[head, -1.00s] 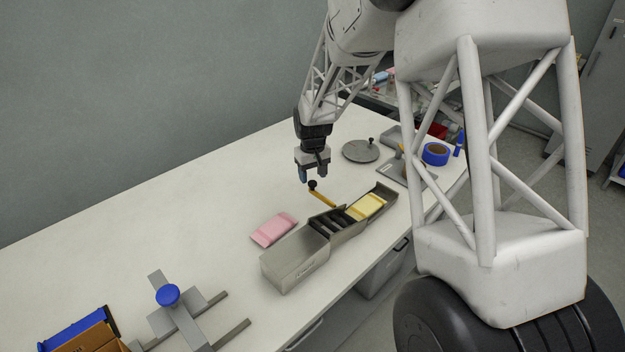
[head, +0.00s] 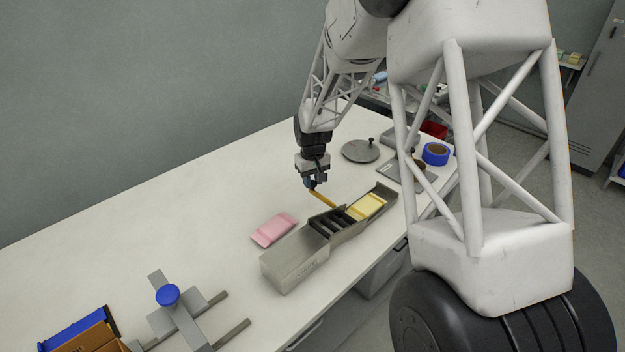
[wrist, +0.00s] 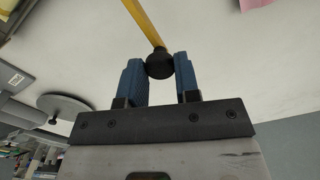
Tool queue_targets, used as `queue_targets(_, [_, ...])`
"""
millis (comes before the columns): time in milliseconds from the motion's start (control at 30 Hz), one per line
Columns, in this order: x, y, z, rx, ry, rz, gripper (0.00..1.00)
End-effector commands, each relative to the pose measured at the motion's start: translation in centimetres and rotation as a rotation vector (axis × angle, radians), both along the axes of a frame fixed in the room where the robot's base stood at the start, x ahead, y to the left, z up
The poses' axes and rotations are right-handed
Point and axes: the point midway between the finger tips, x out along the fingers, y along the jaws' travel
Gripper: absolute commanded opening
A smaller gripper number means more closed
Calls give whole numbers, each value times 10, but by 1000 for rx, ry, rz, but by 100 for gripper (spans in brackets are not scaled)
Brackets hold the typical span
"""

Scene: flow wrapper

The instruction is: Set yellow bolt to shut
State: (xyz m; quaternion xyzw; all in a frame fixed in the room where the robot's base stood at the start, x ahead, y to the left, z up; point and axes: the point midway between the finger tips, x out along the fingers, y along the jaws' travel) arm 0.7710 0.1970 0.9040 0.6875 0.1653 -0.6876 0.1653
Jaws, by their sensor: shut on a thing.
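The yellow bolt (head: 324,200) is a slim yellow bar with a black knob at its far end. It lies beside the grey metal wrapper trough (head: 293,263), angled toward the trough's edge. My gripper (head: 311,187) is over the knob end, pointing down. In the wrist view, the black knob (wrist: 160,64) sits between the two blue fingertips of my gripper (wrist: 160,68), which is shut on it. The yellow bar (wrist: 141,20) runs from the knob to the top of that view. In the head view the fingers mostly hide the knob.
A pink packet (head: 274,230) lies left of the trough. A yellow packet (head: 366,206) lies in its far end, past black rollers (head: 334,222). A grey disc (head: 361,151) and blue tape roll (head: 436,153) are farther back. A blue-knobbed fixture (head: 168,295) stands front left.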

Motion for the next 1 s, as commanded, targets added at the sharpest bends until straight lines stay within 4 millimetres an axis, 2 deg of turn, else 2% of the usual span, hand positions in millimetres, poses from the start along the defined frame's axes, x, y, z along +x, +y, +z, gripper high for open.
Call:
queue_targets(367, [-9,-9,1,0,-1,-1,0])
queue_targets(1000, [-59,-60,1,0,-2,-1,0])
